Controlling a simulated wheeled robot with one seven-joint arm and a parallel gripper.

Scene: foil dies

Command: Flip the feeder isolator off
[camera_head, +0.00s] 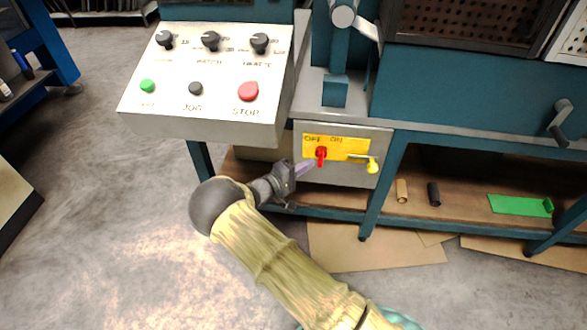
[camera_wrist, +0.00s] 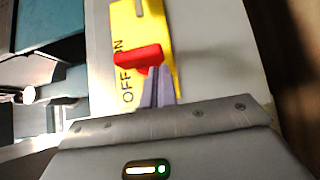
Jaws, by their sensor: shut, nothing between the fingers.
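The feeder isolator is a red handle (camera_head: 321,152) on a yellow plate (camera_head: 348,147) marked OFF at left and ON at right, on a grey box under the bench. In the wrist view the red handle (camera_wrist: 137,57) lies between the two words, which appear turned sideways on the yellow plate (camera_wrist: 158,18). My gripper (camera_head: 309,166) reaches in from the lower left, with its fingers at the handle on the OFF side. Its closed purple-grey fingers (camera_wrist: 157,80) hold nothing. The tips are touching or very near the handle; I cannot tell which.
A yellow-tipped lever (camera_head: 372,165) sits right of the handle on the same box. A control panel (camera_head: 215,85) with knobs and green, black and red buttons overhangs at upper left. A bench leg (camera_head: 383,185) stands to the right.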

